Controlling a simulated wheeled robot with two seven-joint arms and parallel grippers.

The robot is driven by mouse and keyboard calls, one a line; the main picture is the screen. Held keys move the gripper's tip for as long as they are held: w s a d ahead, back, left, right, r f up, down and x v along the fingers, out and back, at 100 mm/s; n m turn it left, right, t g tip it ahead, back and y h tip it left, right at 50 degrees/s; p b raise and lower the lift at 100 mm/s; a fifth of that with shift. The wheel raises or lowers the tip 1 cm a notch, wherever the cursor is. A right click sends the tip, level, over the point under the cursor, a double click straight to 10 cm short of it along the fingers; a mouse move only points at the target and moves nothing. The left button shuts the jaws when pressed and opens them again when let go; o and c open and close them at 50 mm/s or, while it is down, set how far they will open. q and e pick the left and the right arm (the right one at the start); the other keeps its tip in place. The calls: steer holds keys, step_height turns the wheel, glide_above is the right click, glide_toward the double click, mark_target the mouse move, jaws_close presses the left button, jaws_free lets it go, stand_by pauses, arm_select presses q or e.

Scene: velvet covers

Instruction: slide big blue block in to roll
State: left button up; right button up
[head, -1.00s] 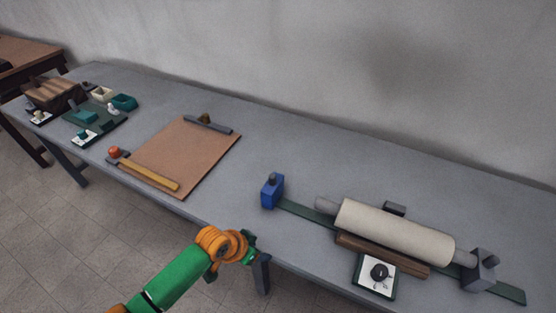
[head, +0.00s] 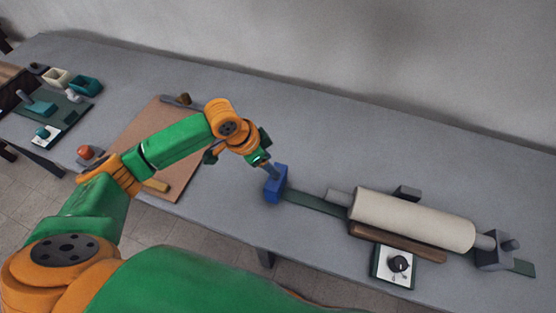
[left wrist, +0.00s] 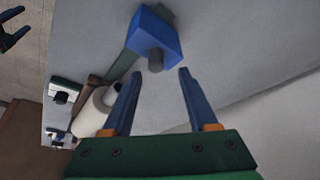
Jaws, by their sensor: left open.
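The big blue block (head: 275,186) stands at the left end of a dark green rail (head: 315,202). In the left wrist view the block (left wrist: 152,36) has a grey knob facing the fingers. A pale roll (head: 415,219) on a grey core lies along the rail, to the right of the block and apart from it. My left gripper (head: 271,170) is at the top of the block. In the left wrist view its fingers (left wrist: 158,80) are apart, with the knob just beyond the tips and nothing between them. A dark jaw-like shape (left wrist: 13,30) at that view's corner may be my right gripper.
A grey block with a knob (head: 494,250) stands at the rail's right end. A brown wooden bar (head: 398,243) and a white panel with a black dial (head: 393,267) lie before the roll. A brown board (head: 178,190) is left.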

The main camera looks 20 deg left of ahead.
mark_target(276, 180)
arm_select(q)
steer(key=x, duration=0.4)
steer(key=shift+s+d, duration=0.2)
steer(key=shift+s, duration=0.15)
steer(key=shift+w+f, duration=0.25)
steer(key=shift+f, duration=0.05)
jaws_close()
steer(key=shift+r, duration=0.1)
stand_by(0.6)
